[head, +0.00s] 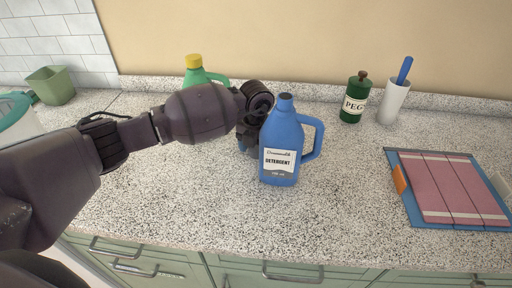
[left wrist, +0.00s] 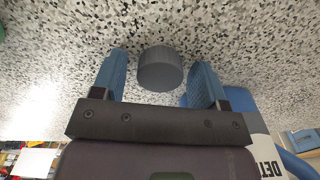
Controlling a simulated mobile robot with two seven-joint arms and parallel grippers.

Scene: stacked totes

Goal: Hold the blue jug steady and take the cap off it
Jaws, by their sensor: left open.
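The blue detergent jug (head: 282,140) stands upright on the counter in the head view, handle to the right. Its narrow neck shows at the top, with no grey cap visible on it. My left gripper (head: 246,143) is pointed down just left of the jug, partly hidden by its own wrist. In the left wrist view its two blue fingers (left wrist: 160,85) are spread. A round grey cap (left wrist: 160,68) shows between them, with a gap on each side, against the counter. Part of the jug (left wrist: 237,101) shows behind the right finger. My right gripper is not in view.
A green jug with a yellow cap (head: 194,62) stands behind my left arm. A green PEG bottle (head: 355,100) and a white holder (head: 393,103) stand at the back right. A pink and blue board (head: 450,187) lies at right. The counter in front of it is clear.

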